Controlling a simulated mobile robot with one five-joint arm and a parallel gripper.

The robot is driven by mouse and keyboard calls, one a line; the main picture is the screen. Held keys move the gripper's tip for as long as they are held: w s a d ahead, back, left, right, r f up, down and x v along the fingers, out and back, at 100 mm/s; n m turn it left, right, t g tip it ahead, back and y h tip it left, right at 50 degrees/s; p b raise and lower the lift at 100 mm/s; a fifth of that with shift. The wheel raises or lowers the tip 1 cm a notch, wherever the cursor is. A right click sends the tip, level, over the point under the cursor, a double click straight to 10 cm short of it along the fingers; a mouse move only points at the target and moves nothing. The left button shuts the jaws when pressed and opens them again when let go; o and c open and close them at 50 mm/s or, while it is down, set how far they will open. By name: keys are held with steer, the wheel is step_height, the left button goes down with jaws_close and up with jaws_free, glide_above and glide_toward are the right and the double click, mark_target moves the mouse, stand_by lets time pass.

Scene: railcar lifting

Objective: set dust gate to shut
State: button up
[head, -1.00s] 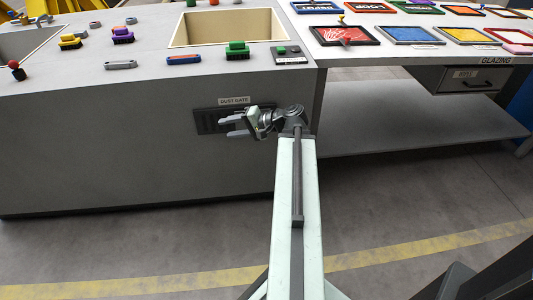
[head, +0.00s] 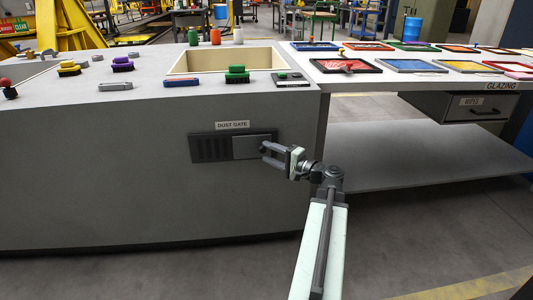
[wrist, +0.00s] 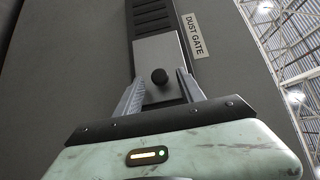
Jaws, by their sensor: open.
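The dust gate is a dark slotted frame (head: 211,149) on the front of the grey bench, under a DUST GATE label (head: 232,125). Its grey sliding plate (head: 247,147) sits at the right end, and the slots at the left are uncovered. In the wrist view the plate (wrist: 153,50) carries a round black knob (wrist: 159,76). My gripper (head: 266,153) is open at the plate's right end. In the wrist view, my gripper's fingers (wrist: 158,80) stand on either side of the knob, with gaps; whether they reach its depth is unclear.
To the right is a glazing table (head: 395,78) with coloured frames and a lower shelf (head: 420,155). The bench front around the gate is clear.

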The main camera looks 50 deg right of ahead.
steer(key=shift+w+a, duration=0.1)
steer(key=shift+w, duration=0.75)
jaws_close()
stand_by(0.8)
